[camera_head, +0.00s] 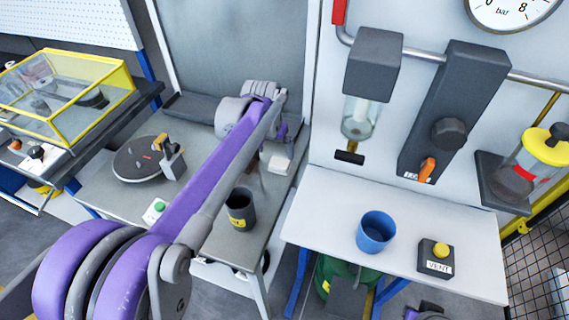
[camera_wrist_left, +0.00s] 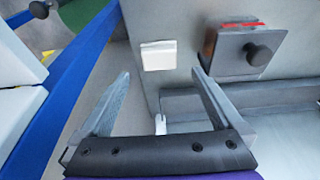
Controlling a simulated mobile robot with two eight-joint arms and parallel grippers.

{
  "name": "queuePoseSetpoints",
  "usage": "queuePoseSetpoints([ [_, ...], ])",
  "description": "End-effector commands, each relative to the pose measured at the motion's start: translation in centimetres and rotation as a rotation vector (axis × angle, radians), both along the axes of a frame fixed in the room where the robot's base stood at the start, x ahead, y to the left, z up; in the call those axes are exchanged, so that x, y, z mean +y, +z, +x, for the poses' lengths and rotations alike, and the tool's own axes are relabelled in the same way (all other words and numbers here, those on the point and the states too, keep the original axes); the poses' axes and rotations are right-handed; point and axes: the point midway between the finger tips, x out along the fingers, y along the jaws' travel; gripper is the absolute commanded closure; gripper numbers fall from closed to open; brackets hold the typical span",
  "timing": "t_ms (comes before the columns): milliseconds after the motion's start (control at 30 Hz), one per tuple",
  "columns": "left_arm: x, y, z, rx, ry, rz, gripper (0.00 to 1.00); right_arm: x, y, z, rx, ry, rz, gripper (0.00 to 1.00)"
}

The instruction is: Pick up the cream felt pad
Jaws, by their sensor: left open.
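The cream felt pad (camera_head: 278,163) is a small pale square on the grey bench, near its right edge. In the left wrist view the pad (camera_wrist_left: 158,55) lies flat, a little beyond the space between the fingertips. My left gripper (camera_wrist_left: 161,74) is open and empty, with its two fingers spread wider than the pad. In the head view my left gripper (camera_head: 284,145) hangs over the bench close to the pad, partly hidden by its own arm.
A dark cup (camera_head: 240,208) and a round grey turntable (camera_head: 140,160) stand on the grey bench. A grey block with a black knob (camera_wrist_left: 258,55) is right of the pad. The white table (camera_head: 320,225) carries a blue cup (camera_head: 376,230) and a vent button box (camera_head: 436,258).

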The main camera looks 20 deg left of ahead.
Motion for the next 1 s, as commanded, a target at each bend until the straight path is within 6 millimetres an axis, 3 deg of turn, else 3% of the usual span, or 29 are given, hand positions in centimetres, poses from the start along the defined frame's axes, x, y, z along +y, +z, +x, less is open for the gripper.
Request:
queuePoseSetpoints([
  [100, 0.0, -1.9, 0.6, 0.000, -0.001, 0.000, 0.00, 0.0, -0.2, -0.1, 0.001, 0.000, 0.000, 1.00],
  [367, 0.0, -4.0, 1.3, 0.000, -0.001, 0.000, 0.00, 0.0, -0.2, -0.1, 0.001, 0.000, 0.000, 1.00],
  [633, -0.1, -7.5, 2.6, 0.000, -0.001, 0.000, 0.00, 0.0, -0.3, -0.1, 0.001, 0.000, 0.000, 1.00],
  [933, -0.1, -8.0, 2.8, 0.000, 0.000, 0.000, 0.00, 0.0, -0.3, -0.1, 0.001, 0.000, 0.000, 1.00],
  [1000, -0.1, -8.0, 2.8, 0.000, 0.000, 0.000, 0.11, 0.0, -0.3, -0.1, 0.001, 0.000, 0.000, 1.00],
])
